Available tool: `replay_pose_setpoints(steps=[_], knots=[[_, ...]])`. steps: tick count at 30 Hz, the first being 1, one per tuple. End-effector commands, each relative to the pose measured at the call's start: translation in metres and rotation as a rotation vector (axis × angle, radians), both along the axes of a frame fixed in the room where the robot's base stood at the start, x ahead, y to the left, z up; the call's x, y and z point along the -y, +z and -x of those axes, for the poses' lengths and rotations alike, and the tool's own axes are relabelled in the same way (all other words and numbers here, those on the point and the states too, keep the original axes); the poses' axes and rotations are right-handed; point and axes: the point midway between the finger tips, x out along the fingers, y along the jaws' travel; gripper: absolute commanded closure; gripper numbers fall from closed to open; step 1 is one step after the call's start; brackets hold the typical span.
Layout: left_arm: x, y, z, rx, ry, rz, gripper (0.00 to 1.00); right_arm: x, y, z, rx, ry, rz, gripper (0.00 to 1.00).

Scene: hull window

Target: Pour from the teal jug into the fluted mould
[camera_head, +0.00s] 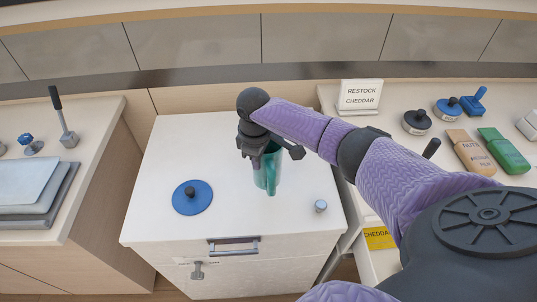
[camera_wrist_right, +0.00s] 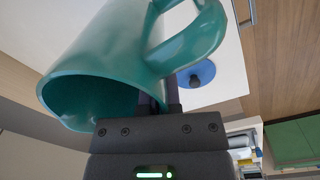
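The teal jug (camera_head: 268,172) is at the middle of the white cabinet top, partly hidden by my right gripper (camera_head: 262,150). In the head view I cannot tell whether it touches the top. In the right wrist view the jug (camera_wrist_right: 95,75) fills the upper left, its open mouth showing a dark inside. I cannot make out a fluted mould in either view; my right arm covers part of the right side. My left gripper is not in view.
A blue round lid-like disc (camera_head: 192,197) with a dark knob lies left of the jug. A small grey cylinder (camera_head: 320,206) stands to the right. The right counter holds a cheddar sign (camera_head: 361,94), blue and dark knobbed pieces and a green block (camera_head: 503,151).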

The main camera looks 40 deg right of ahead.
Motion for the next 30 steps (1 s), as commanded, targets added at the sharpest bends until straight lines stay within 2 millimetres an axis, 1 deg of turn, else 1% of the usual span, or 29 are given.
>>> replay_pose_setpoints(steps=[1, 12, 22, 23, 26, 28, 30], knots=[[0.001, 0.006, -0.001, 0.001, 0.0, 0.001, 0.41, 0.0, 0.006, 0.0, 0.001, 0.0, -0.001, 1.0], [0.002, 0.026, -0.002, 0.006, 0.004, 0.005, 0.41, 0.0, 0.023, 0.0, 0.001, -0.001, -0.001, 1.0], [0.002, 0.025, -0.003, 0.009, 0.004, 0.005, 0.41, -0.001, 0.022, -0.001, 0.002, -0.003, -0.001, 1.0], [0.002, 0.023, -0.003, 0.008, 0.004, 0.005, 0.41, -0.002, 0.022, -0.001, 0.002, -0.008, 0.0, 1.0], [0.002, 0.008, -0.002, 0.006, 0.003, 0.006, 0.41, -0.017, 0.024, -0.005, 0.007, -0.059, -0.002, 1.0], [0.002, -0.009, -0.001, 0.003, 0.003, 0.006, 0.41, -0.035, 0.028, -0.005, 0.008, -0.125, 0.0, 1.0], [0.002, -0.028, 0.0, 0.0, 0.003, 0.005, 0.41, -0.054, 0.033, 0.0, 0.008, -0.204, 0.0, 1.0]])
